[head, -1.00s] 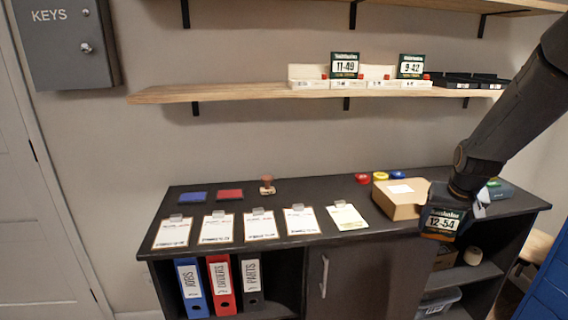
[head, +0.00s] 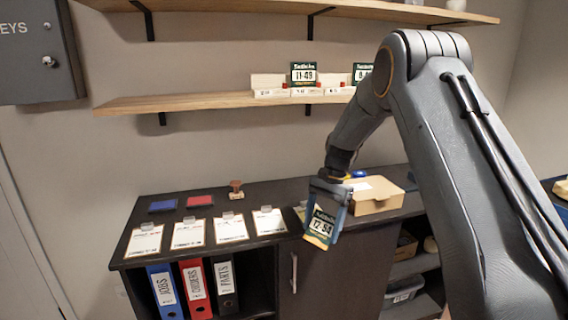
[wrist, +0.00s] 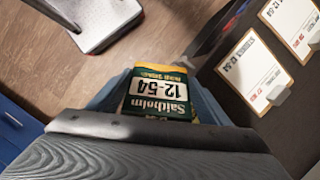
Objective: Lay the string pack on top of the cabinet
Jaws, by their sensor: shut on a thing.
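The string pack (head: 320,228) is a flat dark green and yellow packet marked 12-54. My gripper (head: 328,205) is shut on it and holds it tilted at the front edge of the cabinet (head: 262,189), in front of the rightmost clipboard. The wrist view shows the pack (wrist: 158,92) between the fingers, its printing upside down, with floor beyond it. The cabinet is dark and low; its top edge also shows at the right of the wrist view. The pack hides part of the rightmost clipboard in the head view.
Several clipboards (head: 189,232) line the cabinet's front. Two ink pads (head: 200,201) and a stamp (head: 236,189) lie behind them. A cardboard box (head: 376,198) stands right of my gripper. Bare top shows between the stamp and the box. A shelf (head: 180,103) hangs above.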

